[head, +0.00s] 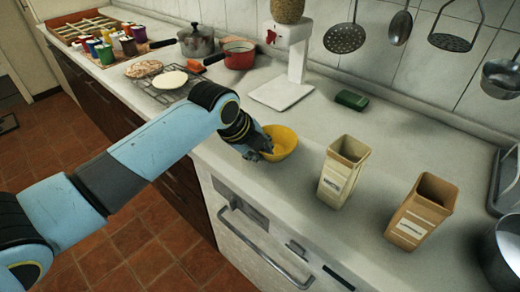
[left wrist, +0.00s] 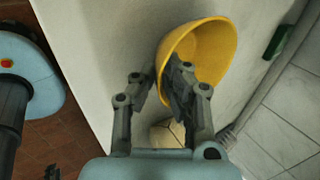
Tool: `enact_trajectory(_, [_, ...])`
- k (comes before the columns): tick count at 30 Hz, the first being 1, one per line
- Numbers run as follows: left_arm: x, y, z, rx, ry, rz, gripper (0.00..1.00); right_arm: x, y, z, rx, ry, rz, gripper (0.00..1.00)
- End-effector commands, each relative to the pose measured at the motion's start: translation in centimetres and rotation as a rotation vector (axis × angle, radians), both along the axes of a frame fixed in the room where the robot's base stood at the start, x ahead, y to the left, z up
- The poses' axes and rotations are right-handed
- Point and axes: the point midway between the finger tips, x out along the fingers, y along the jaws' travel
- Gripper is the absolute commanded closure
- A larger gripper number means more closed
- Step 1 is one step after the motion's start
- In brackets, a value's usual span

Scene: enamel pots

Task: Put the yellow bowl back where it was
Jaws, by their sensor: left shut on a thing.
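The yellow bowl (head: 283,141) is at the front part of the white counter (head: 235,165), left of two tall enamel canisters. My left gripper (head: 262,149) is shut on the bowl's near-left rim. In the left wrist view the bowl (left wrist: 218,45) fills the upper middle, with one finger of the left gripper (left wrist: 160,82) inside it and the other outside its wall. I cannot tell whether the bowl touches the counter. My right gripper is not in view.
A cream canister (head: 342,172) and a tan canister (head: 420,211) stand right of the bowl. Behind it are a white scale (head: 290,60), a green block (head: 351,100) and a red pot (head: 238,55). A rack (head: 165,88) lies farther left. Counter between bowl and green block is clear.

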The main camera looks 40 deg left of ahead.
Motion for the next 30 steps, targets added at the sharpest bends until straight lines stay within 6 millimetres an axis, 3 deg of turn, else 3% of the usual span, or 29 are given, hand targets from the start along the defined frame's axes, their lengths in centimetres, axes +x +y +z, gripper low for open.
enact_trajectory(8, [0.1,0.0,-0.1,0.001,-0.002,0.001,1.00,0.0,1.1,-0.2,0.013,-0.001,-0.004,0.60])
enact_trajectory(9, [0.0,0.0,-0.2,0.000,0.000,0.000,0.91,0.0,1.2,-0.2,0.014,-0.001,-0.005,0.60])
enact_trajectory(14, [0.0,0.0,-0.1,0.000,0.000,0.000,0.70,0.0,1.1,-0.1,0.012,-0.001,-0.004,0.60])
enact_trajectory(23, [0.1,0.0,0.1,0.001,-0.001,0.001,0.70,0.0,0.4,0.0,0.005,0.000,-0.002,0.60])
enact_trajectory(30, [-1.8,0.3,3.3,0.002,-0.004,-0.001,0.70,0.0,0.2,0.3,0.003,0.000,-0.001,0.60])
